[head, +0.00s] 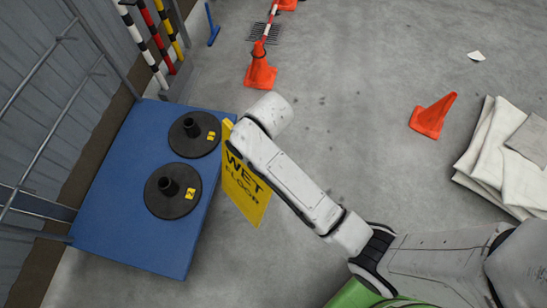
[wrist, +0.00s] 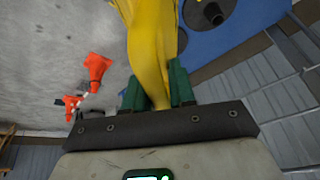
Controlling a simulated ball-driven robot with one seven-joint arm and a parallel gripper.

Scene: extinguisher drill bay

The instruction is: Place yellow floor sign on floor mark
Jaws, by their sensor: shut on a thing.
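The yellow floor sign (head: 244,184), lettered "WET FLOOR", hangs tilted beside the right edge of the blue platform in the head view. My arm covers its upper part there, and my gripper is hidden behind the arm. In the wrist view my gripper (wrist: 158,92) has its green fingers shut on the yellow sign (wrist: 150,40), which stretches away from the jaws. I cannot tell whether the sign's lower edge touches the floor. No floor mark is clearly visible in either view.
The blue platform (head: 130,246) carries two black round bases (head: 172,205) with yellow number tags. White folded sheets (head: 497,150) lie at right. Open floor (head: 340,80) lies between.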

